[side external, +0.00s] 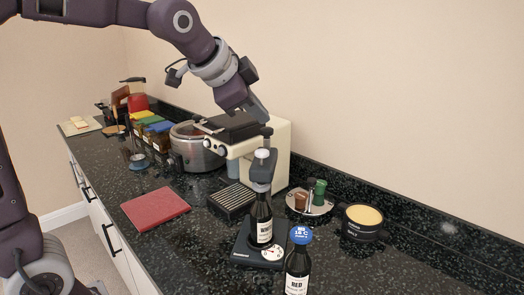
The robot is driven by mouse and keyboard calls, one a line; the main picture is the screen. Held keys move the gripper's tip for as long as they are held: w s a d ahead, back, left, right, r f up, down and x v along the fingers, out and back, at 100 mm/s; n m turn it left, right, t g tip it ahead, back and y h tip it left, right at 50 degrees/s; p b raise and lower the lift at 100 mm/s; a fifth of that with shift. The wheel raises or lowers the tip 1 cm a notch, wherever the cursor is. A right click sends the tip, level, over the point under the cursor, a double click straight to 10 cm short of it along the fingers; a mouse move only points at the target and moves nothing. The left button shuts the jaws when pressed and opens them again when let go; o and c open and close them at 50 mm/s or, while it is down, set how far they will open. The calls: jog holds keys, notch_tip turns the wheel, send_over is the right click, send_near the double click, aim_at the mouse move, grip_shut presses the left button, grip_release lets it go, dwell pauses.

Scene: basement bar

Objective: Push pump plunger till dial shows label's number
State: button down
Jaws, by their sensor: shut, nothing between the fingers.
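A dark bottle with a white label (263,232) stands upright on a black base (245,255). A grey pump (261,175) with a pale knob (262,153) on top sits on the bottle's neck. A white round dial (272,253) is on the front of the base; its reading is too small to tell. A second dark bottle, labelled RED (296,272), stands in front with a blue printed top (302,235); its print is not clearly legible. My gripper (266,119) is shut and empty, pointing down above the pump knob, apparently apart from it.
A cream coffee machine (279,150) stands close behind my gripper. A black drip grate (232,200), a round tray with small cups (310,206) and a black tub (361,222) surround the pump. A red book (156,207) lies left. The front-right counter is clear.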

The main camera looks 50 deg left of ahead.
aim_at(264, 150)
jog(key=shift+f, duration=2.25)
jog(key=shift+f, duration=0.4)
jog(key=shift+f, duration=1.1)
dwell(1.0)
jog(key=shift+r, duration=1.55)
jog(key=shift+r, duration=2.5)
